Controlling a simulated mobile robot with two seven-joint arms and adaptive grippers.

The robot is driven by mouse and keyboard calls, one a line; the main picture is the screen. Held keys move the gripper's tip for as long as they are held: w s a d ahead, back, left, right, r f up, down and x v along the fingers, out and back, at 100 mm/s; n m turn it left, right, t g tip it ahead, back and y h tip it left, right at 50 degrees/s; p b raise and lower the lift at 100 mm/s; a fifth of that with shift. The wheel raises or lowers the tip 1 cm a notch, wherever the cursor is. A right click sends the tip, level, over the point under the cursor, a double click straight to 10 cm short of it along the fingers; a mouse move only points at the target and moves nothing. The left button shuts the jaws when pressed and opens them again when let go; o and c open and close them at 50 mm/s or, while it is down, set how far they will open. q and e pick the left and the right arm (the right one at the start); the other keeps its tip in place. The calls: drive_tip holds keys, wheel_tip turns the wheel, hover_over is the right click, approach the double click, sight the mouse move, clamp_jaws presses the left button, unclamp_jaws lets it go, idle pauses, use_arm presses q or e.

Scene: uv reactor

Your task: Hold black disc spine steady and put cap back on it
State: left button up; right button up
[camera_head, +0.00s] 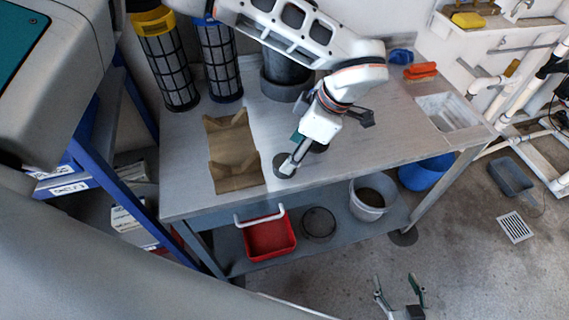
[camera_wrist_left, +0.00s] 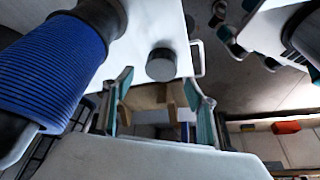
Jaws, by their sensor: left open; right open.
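A short dark grey round cap (camera_head: 284,160) lies on the bench; what looks like the same piece shows in the left wrist view (camera_wrist_left: 160,68). My left gripper (camera_head: 297,155) is open above and beside it, partly covering it. A blue ribbed stack (camera_wrist_left: 52,68) with black ends fills the left of the wrist view. My right gripper (camera_head: 400,292) is open and empty, low in front of the bench.
A brown cradle (camera_head: 235,160) sits left of the cap. Yellow-topped (camera_head: 168,60) and blue-topped (camera_head: 219,62) mesh filters stand at the back left. Orange (camera_head: 420,71) and blue (camera_head: 401,56) items lie back right by a sink (camera_head: 449,110). The bench's front right is clear.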

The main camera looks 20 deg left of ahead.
use_arm(q)
drive_tip(key=x, duration=0.4)
drive_tip(key=shift+s+f, duration=0.1)
drive_tip(key=shift+f, duration=0.1)
drive_tip(key=shift+c, duration=0.3)
drive_tip(key=c, duration=0.8)
